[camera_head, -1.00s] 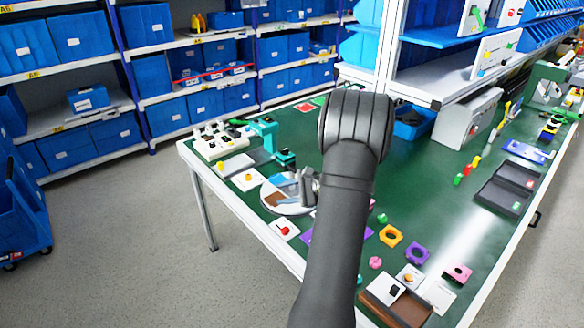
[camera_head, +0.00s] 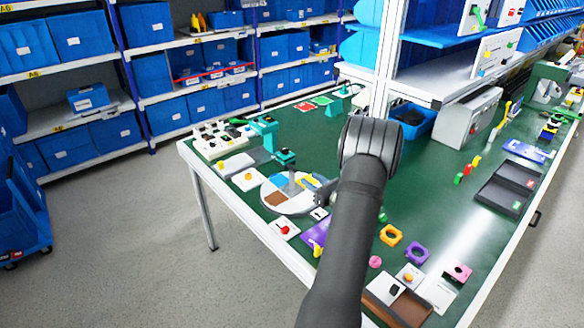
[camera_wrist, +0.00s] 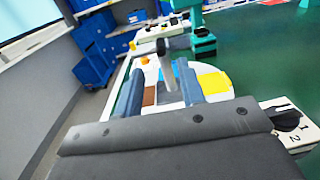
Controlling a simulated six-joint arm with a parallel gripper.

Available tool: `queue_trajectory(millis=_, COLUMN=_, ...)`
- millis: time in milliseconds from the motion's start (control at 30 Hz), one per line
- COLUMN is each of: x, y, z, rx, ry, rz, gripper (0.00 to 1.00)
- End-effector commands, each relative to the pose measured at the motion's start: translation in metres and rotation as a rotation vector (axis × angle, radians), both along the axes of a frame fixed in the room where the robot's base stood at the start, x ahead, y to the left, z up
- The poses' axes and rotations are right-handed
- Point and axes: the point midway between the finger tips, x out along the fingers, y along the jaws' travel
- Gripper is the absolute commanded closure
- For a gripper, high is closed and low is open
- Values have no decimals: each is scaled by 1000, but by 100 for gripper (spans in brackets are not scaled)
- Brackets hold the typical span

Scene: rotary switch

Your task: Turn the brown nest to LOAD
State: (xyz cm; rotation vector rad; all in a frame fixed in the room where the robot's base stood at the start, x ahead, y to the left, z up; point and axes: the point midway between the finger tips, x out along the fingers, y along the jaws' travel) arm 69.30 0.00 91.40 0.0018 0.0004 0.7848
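A round white turntable (camera_head: 290,207) lies near the table's left edge, with coloured nests on it. The brown nest (camera_head: 277,198) is on its near-left side in the head view. A blue nest (camera_head: 281,179) and a yellow nest (camera_head: 308,184) also show. A grey upright post (camera_wrist: 168,78) stands on the turntable. My gripper (camera_head: 321,190) is at the turntable's right side, apart from the brown nest. In the wrist view its two fingers (camera_wrist: 160,88) are spread, with the post and part of the brown nest (camera_wrist: 150,95) seen beyond the gap. No LOAD mark is legible.
A white plate with a black knob and numbers (camera_wrist: 289,122) is right of my gripper. A red-button plate (camera_head: 284,229) and a purple piece (camera_head: 313,236) lie close by. A teal stand (camera_head: 265,130) is behind the turntable. Green tabletop beyond is partly clear.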

Motion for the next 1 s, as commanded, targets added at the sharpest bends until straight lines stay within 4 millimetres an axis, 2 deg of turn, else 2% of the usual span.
queue_trajectory(millis=200, x=35, y=36, z=0, rx=-1, ry=-2, rz=3, gripper=64)
queue_trajectory(millis=433, x=64, y=65, z=0, rx=-1, ry=-1, rz=2, gripper=64)
queue_trajectory(millis=633, x=76, y=77, z=0, rx=-1, ry=-1, rz=2, gripper=64)
queue_trajectory(millis=933, x=78, y=78, z=0, rx=-1, ry=-1, rz=1, gripper=64)
queue_trajectory(millis=967, x=78, y=78, z=0, rx=-1, ry=-1, rz=1, gripper=66)
queue_trajectory(millis=1000, x=78, y=78, z=0, rx=-1, ry=-1, rz=1, gripper=73)
